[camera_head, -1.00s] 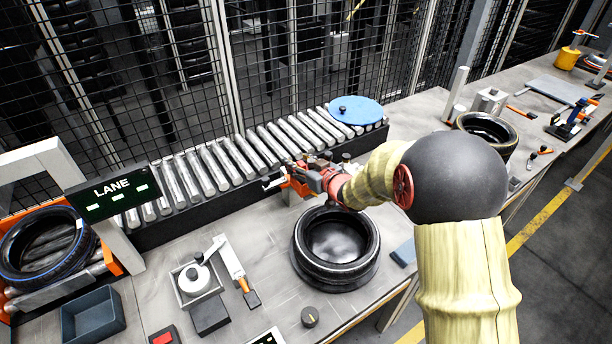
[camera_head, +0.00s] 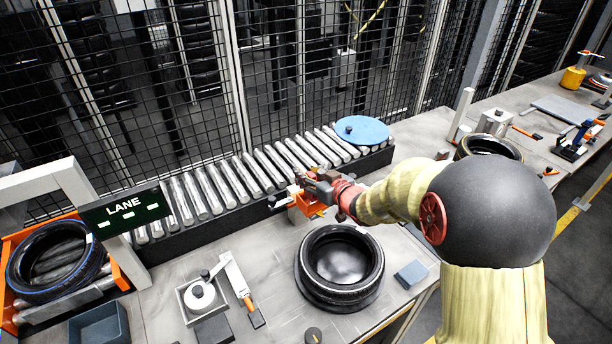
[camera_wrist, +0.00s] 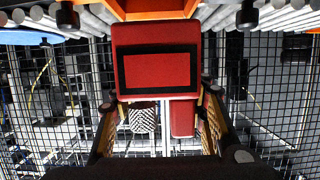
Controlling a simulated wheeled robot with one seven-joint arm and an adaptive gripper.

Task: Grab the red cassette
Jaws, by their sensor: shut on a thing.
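The red cassette (camera_wrist: 158,72), a red block with a black rectangular frame on its face, fills the upper middle of the wrist view. My gripper (camera_wrist: 160,106) has a finger on each side of its lower part and is shut on it. In the head view my gripper (camera_head: 308,190) is at the front edge of the roller conveyor, just beyond the tyre on the bench. An orange part (camera_wrist: 160,9) lies against the cassette's top edge in the wrist view. The cassette is hard to make out in the head view.
A roller conveyor (camera_head: 222,186) runs behind my gripper, with a blue disc (camera_head: 362,131) at its right end and wire mesh behind. A black tyre (camera_head: 340,262) lies in front. A LANE sign (camera_head: 125,207) stands left. Another red part (camera_wrist: 183,118) shows below the cassette.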

